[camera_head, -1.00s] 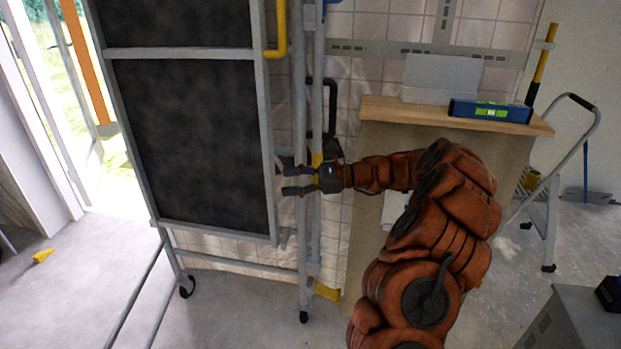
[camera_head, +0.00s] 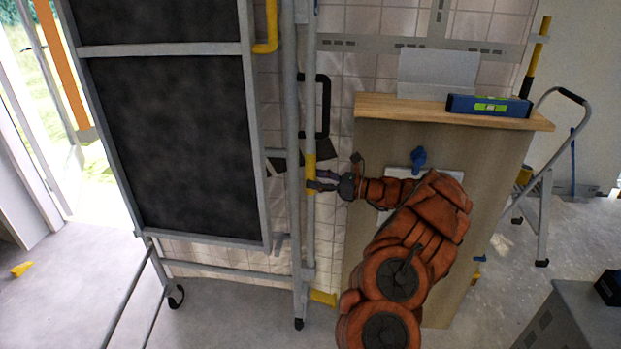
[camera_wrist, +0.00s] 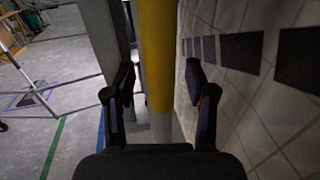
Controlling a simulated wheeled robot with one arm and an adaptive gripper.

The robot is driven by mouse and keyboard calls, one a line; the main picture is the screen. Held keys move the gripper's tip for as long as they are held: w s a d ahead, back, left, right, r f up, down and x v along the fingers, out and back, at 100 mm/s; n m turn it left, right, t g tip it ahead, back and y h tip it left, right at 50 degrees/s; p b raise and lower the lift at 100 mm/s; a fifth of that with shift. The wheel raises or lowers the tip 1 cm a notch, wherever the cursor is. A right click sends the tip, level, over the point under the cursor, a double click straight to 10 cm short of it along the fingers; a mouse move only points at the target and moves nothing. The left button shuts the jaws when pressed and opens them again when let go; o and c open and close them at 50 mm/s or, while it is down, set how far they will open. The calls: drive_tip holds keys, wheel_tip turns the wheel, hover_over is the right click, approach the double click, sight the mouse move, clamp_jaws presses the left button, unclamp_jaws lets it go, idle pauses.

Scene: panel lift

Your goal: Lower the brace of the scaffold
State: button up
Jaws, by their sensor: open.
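The scaffold (camera_head: 250,130) is a tall grey tube frame with dark panels, standing at left centre on castors. On its right side a slim upright tube carries a yellow sleeve (camera_head: 310,172), which I take to be the brace's grip. In the head view my gripper (camera_head: 314,180) is level with this sleeve, its fingertips at the sleeve from the right. In the wrist view the yellow sleeve (camera_wrist: 159,45) runs upright between the two open fingers of my gripper (camera_wrist: 160,82), with gaps on both sides. I cannot tell if a finger touches it.
A bent yellow handle (camera_head: 268,28) is higher on the scaffold. A tiled wall (camera_head: 340,225) stands close behind. A wooden-topped cabinet (camera_head: 440,108) holding a blue level (camera_head: 488,106) is right of the scaffold. A stepladder (camera_head: 545,190) stands far right.

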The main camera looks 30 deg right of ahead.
drive_tip(key=shift+x, duration=1.2)
drive_tip(key=shift+c, duration=0.4)
clamp_jaws()
